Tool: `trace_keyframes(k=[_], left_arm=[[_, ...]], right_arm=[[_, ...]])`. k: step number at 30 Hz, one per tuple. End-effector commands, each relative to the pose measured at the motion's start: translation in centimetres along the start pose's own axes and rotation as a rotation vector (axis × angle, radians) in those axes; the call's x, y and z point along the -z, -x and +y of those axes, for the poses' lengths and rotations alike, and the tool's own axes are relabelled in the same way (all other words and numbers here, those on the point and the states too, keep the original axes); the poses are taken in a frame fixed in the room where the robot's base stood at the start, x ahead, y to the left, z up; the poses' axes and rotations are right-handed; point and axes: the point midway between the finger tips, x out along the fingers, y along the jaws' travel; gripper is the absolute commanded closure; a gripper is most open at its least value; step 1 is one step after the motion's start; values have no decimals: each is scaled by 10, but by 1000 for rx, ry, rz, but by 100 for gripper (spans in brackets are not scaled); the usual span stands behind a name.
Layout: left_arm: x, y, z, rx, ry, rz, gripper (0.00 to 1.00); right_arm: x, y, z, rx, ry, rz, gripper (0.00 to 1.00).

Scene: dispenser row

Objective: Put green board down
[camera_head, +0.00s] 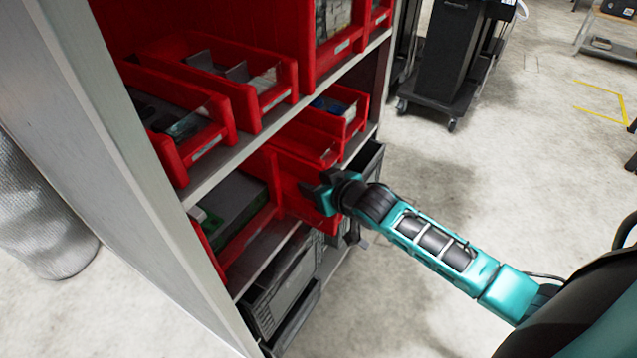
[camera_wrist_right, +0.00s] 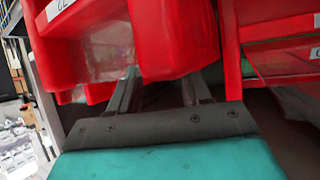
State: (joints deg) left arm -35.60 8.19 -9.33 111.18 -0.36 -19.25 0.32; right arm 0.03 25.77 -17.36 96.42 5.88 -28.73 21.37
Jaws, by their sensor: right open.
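My right gripper (camera_head: 322,190) is at the front of a red bin (camera_head: 292,180) on the lower shelf. In the right wrist view my right gripper (camera_wrist_right: 160,92) shows two fingers apart, with the lower part of a red bin (camera_wrist_right: 175,40) just beyond them. I see no board between the fingers. A green edge (camera_head: 208,224) shows beside a grey item in a lower-shelf red bin, left of the gripper; I cannot tell if it is the green board. A green strip (camera_wrist_right: 285,38) also shows at right in the right wrist view. My left gripper is out of view.
A grey shelf unit (camera_head: 105,140) holds several red bins, with more bins (camera_head: 215,85) above the gripper. Grey crates (camera_head: 280,295) stand lower down. A black wheeled cart (camera_head: 440,60) stands at the back.

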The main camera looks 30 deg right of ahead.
Motion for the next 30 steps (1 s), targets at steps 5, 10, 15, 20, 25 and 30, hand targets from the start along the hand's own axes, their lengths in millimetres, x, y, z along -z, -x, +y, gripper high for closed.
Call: trace_keyframes(k=[5,10,15,20,25,30], left_arm=[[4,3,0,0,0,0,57],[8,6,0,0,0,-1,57],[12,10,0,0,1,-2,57],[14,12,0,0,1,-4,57],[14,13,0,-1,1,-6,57],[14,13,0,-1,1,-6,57]], right_arm=[[13,7,0,0,1,3,52],[10,37,0,1,1,-3,52],[11,74,0,0,1,-3,52],[11,102,0,0,0,-2,52],[10,119,0,-1,-1,-1,52],[-1,125,-5,3,-2,-11,52]])
